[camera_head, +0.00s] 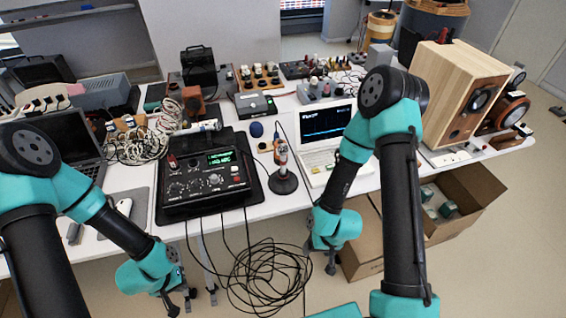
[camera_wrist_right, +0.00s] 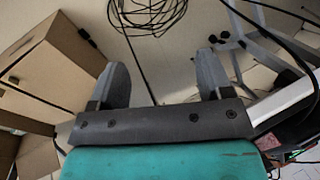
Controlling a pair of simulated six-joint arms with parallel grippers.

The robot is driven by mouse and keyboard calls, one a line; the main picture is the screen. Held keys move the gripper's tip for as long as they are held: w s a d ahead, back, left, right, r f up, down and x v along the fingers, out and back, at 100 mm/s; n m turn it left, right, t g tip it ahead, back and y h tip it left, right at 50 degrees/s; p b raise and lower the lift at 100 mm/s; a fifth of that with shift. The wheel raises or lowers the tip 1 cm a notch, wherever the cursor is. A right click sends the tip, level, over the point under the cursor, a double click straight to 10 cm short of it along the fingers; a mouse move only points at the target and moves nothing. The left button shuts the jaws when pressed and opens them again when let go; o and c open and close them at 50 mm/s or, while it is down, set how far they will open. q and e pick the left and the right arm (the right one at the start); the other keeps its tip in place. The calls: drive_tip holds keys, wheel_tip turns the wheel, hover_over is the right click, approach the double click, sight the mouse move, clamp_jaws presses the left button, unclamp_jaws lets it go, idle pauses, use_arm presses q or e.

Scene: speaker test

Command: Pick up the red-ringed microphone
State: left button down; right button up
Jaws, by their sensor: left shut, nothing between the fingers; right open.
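A microphone with an orange-red band (camera_head: 281,155) stands upright on a dark round base near the table's front edge, between the black control box and the white laptop in the head view. My left gripper (camera_head: 180,302) is low at the front left, below the table edge, shut and empty. My right gripper (camera_head: 331,264) hangs in front of the table, below and to the right of the microphone, apart from it. In the right wrist view its two fingers (camera_wrist_right: 162,80) are spread with nothing between them. The microphone does not show clearly in that view.
A black control box (camera_head: 205,172) sits left of the microphone, a white laptop (camera_head: 322,128) right. Cables (camera_head: 265,278) hang and coil below the table. An open cardboard box (camera_head: 465,200) stands at right, under a wooden speaker (camera_head: 450,85). A blue ball (camera_head: 256,130) lies behind.

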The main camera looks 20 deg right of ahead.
drive_tip(key=c, duration=0.3)
drive_tip(key=shift+c, duration=0.2)
drive_tip(key=s+d+m+g+y, duration=0.2)
drive_tip(key=s+m+g, duration=0.15)
drive_tip(key=m, duration=0.35)
drive_tip(key=w+a+r+m+t+y, duration=0.2)
drive_tip(key=w+r+m+t+y, duration=0.55)
drive_tip(key=m, duration=0.45)
drive_tip(key=w+d+r+m+t, duration=0.3)
drive_tip(key=w+t, duration=0.1)
drive_tip(key=w, duration=0.2)
drive_tip(key=w+d+r+m+t, duration=0.3)
drive_tip(key=w+d+r, duration=0.1)
drive_tip(key=w, duration=0.2)
drive_tip(key=shift+r+t, duration=0.2)
drive_tip(key=shift+t, duration=0.2)
drive_tip(key=shift+a, duration=0.1)
